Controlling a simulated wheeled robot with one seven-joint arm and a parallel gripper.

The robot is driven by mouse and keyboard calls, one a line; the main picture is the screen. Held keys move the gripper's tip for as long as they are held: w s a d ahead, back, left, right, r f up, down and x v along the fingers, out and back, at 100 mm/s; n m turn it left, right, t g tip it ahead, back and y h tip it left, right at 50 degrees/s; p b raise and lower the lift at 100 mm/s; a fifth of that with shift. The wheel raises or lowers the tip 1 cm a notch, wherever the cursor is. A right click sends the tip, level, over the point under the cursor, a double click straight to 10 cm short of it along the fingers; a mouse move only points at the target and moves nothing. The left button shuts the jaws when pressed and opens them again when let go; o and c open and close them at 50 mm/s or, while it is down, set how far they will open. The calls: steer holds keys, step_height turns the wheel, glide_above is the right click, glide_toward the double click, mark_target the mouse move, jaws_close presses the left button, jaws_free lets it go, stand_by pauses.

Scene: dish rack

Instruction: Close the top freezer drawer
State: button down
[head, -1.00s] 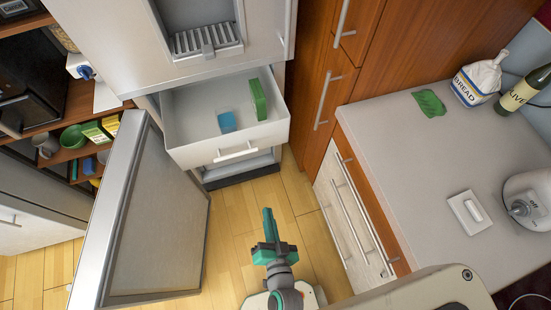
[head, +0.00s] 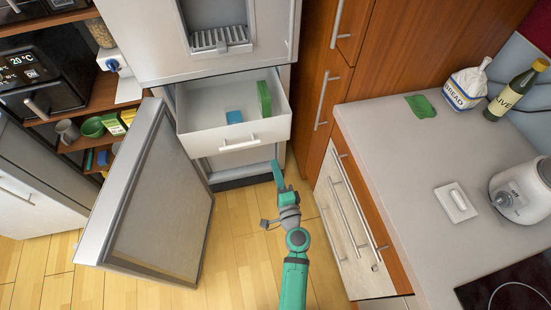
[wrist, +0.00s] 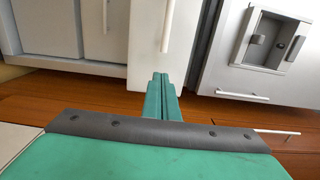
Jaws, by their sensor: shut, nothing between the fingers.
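The freezer drawer (head: 208,141) is a white open-topped bin, pulled out of the lower part of the fridge below the dispenser. It has a light horizontal handle (head: 240,144) on its front. A green box (head: 264,98) and a blue box (head: 234,117) lie inside it. My teal gripper (head: 276,166) is shut and empty, just below and right of the drawer front in the head view, apparently apart from it. In the wrist view my shut fingers (wrist: 160,84) point toward a white panel with a long handle; I cannot tell whether it is the drawer.
The freezer door (head: 160,200) stands swung open at the left. Wooden cabinets (head: 325,95) and a counter (head: 395,160) with a bread bag (head: 464,88), a bottle (head: 514,92) and a kettle-like appliance (head: 522,188) are at the right. Bare wooden floor lies between.

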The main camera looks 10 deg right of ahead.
glide_toward(268, 132)
steer(key=w, duration=0.6)
steer(key=shift+w+a+r, duration=0.1)
steer(key=shift+w+a, duration=0.05)
